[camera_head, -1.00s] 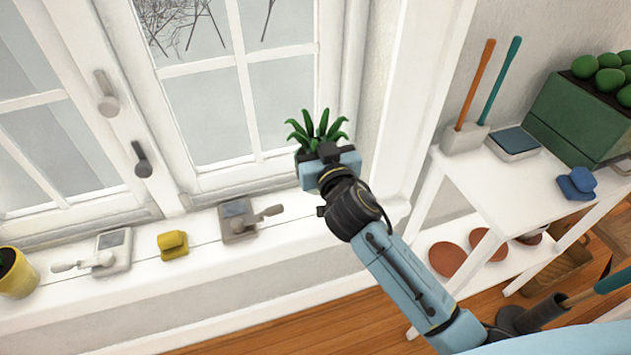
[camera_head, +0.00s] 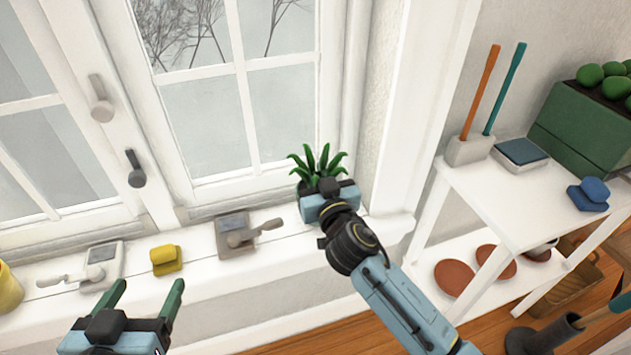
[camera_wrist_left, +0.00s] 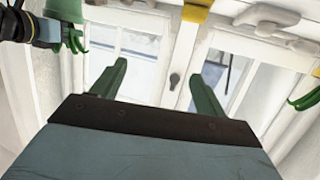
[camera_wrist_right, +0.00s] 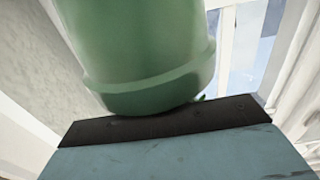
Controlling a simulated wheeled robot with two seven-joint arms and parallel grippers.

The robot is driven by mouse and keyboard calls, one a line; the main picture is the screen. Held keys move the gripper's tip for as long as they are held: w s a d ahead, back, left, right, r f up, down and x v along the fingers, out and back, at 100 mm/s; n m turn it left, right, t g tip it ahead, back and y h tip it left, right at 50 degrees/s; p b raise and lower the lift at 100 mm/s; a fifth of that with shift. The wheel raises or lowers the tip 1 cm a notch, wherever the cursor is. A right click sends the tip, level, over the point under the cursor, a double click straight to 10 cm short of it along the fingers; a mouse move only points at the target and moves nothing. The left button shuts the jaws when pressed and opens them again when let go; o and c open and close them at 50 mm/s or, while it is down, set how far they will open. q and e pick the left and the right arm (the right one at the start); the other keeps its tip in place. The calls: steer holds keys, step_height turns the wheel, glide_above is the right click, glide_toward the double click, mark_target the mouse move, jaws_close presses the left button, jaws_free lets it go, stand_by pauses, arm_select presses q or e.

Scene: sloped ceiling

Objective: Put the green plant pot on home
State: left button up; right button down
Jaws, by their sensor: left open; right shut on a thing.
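The green plant pot shows large in the right wrist view (camera_wrist_right: 140,55), between the jaws of my right gripper. My right gripper is shut on the pot near the right end of the window sill (camera_head: 195,290). I cannot tell whether the pot touches the sill. The pot also shows at the top left of the left wrist view (camera_wrist_left: 64,10). My left gripper (camera_head: 148,288) is open and empty in front of the sill. No place marked as home is recognisable.
On the sill stand a yellow pot (camera_head: 8,290), a white device (camera_head: 100,262), a yellow block (camera_head: 166,260) and a grey device (camera_head: 236,235). A white shelf (camera_head: 490,210) with a green planter (camera_head: 585,125) is at right.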

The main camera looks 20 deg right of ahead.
arm_select(q)
steer(key=shift+w+d+r+t+h, duration=0.2)
steer(key=shift+r+t, duration=0.3)
steer(key=shift+r, duration=0.25)
steer(key=shift+w+d+r+t+h, duration=0.2)
steer(key=shift+r+t, duration=0.3)
steer(key=shift+r, duration=0.25)
arm_select(e)
steer(key=shift+f, duration=0.5)
arm_select(q)
steer(key=shift+r, duration=0.1)
steer(key=shift+d+r+t+b, duration=0.1)
steer(key=shift+r+t+b, duration=0.2)
steer(key=shift+b, duration=0.05)
arm_select(e)
steer(key=shift+f, duration=0.1)
steer(key=c, duration=1.3)
jaws_free()
steer(key=shift+f, duration=0.1)
arm_select(q)
steer(key=shift+r, duration=0.15)
